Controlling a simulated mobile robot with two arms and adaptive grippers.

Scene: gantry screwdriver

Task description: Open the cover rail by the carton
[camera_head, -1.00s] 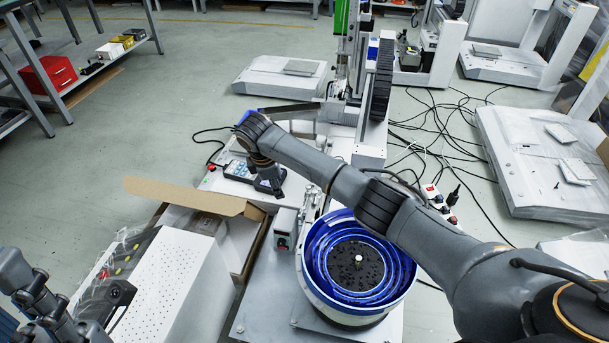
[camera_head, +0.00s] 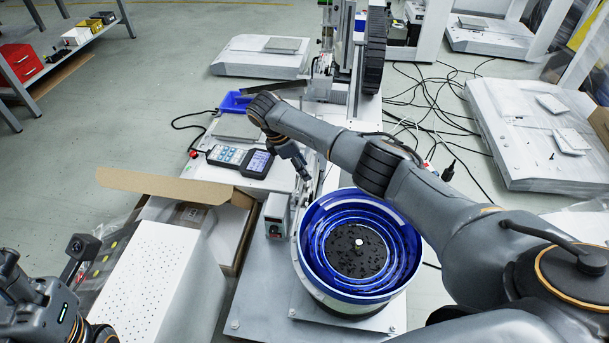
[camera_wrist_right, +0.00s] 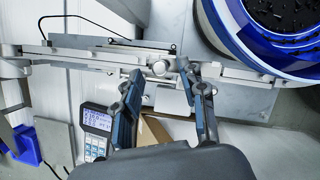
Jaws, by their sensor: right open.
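A metal rail (camera_wrist_right: 235,72) runs across that view just beyond the fingertips, with a round knob-like part near the gap. I cannot tell whether the fingers touch it, or how its cover stands. The open brown carton (camera_head: 165,186) lies left of the feeder; cardboard (camera_wrist_right: 152,132) also shows behind the fingers. My left gripper (camera_head: 50,308) is at the lower left; its fingers are not clear.
The blue feeder bowl (camera_head: 358,245) stands close to the right of my right gripper. A white perforated box (camera_head: 150,280) stands before the carton. Cables (camera_head: 430,105) cover the floor at right.

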